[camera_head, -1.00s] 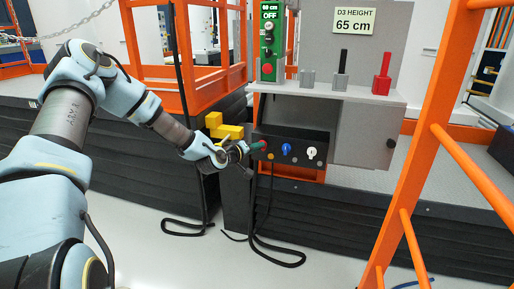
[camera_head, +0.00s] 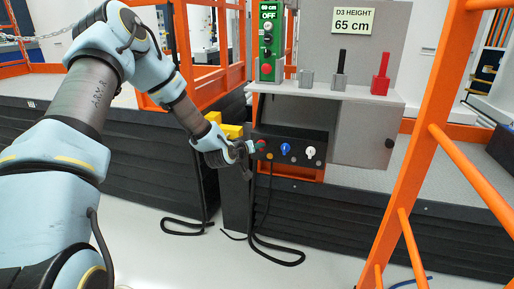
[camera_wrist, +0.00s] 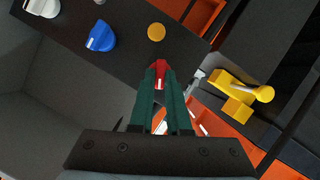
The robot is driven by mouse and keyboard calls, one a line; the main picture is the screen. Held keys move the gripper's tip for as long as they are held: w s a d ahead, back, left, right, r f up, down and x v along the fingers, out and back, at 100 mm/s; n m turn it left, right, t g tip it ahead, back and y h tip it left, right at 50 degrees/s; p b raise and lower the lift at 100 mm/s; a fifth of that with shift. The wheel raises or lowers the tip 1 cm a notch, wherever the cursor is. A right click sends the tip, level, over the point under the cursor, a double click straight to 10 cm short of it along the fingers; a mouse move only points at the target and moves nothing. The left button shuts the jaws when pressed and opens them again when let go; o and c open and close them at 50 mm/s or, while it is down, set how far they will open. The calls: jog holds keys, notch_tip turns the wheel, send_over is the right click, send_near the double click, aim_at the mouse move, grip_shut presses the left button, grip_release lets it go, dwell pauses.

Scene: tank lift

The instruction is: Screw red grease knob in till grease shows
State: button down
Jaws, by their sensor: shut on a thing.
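The red grease knob (camera_wrist: 160,72) sits on the dark panel (camera_wrist: 100,70), the leftmost of the row of knobs in the head view. My gripper (camera_wrist: 160,85) has its two green fingers on either side of the knob and is shut on it. In the head view, my gripper (camera_head: 252,148) reaches the panel's left end, and the knob (camera_head: 261,145) is mostly hidden by the fingers. I see no grease in either view.
A blue knob (camera_head: 285,148) and a white knob (camera_head: 310,152) are to the right on the panel. A yellow block (camera_head: 232,131) stands close by my wrist. Black cables hang below. An orange rail (camera_head: 440,130) stands at right.

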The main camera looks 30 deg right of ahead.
jog(key=c, duration=0.9)
grip_release()
jog(key=shift+s+a, duration=0.1)
jog(key=v, duration=1)
jog(key=shift+s+a+r, duration=0.1)
jog(key=shift+s+a, duration=0.1)
